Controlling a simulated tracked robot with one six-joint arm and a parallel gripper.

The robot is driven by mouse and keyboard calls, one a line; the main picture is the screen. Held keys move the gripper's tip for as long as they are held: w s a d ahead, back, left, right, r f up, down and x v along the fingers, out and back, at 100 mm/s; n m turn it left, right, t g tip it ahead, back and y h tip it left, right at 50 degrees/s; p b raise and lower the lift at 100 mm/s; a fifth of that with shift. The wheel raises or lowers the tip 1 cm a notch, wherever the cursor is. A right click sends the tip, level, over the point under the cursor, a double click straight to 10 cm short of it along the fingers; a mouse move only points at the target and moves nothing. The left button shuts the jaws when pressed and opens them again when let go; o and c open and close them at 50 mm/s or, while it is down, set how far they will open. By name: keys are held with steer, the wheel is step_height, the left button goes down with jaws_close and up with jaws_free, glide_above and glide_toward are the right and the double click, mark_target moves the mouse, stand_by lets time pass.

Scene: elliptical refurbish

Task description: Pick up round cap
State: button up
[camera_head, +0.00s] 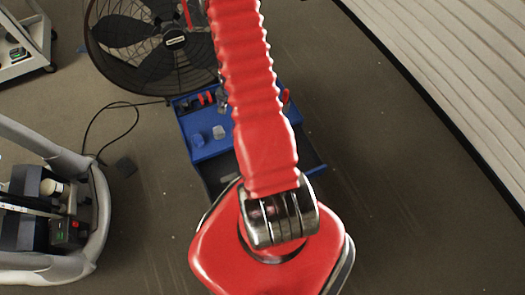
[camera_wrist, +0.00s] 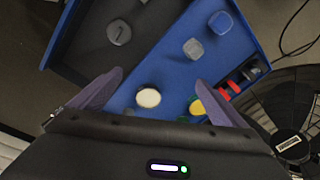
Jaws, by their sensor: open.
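A small round whitish cap (camera_wrist: 148,97) lies on the blue tray top (camera_wrist: 165,62) in the wrist view. My gripper (camera_wrist: 159,78) is open, with one purple-grey finger to each side of the cap in the picture. The fingers do not touch it, and I cannot tell how far above it they are. A dark grey round piece (camera_wrist: 118,32) lies in the dark drawer beside the tray top. In the head view my red arm hides the gripper and the whitish cap.
Also on the tray are a blue cup-like piece (camera_wrist: 220,22), a grey piece (camera_wrist: 193,48), a yellow-topped piece (camera_wrist: 200,107) and red-and-black items (camera_wrist: 240,80). The blue cart (camera_head: 205,148) stands beside a black fan (camera_head: 145,45). An elliptical machine (camera_head: 85,245) stands at left.

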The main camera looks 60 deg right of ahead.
steer(key=s+f+m, duration=0.2)
steer(key=s+f, duration=0.4)
steer(key=f, duration=0.4)
steer(key=s+f+m+g, duration=0.1)
steer(key=s+f+m, duration=0.2)
steer(key=s+f, duration=0.4)
step_height(320, 180, down, 3)
steer(key=shift+f+y, duration=0.1)
steer(key=shift+y, duration=0.3)
steer(key=shift+a+f, duration=0.1)
steer(key=shift+f, duration=0.05)
steer(key=shift+f, duration=4.15)
steer(key=shift+f, duration=2.6)
steer(key=shift+c, duration=0.2)
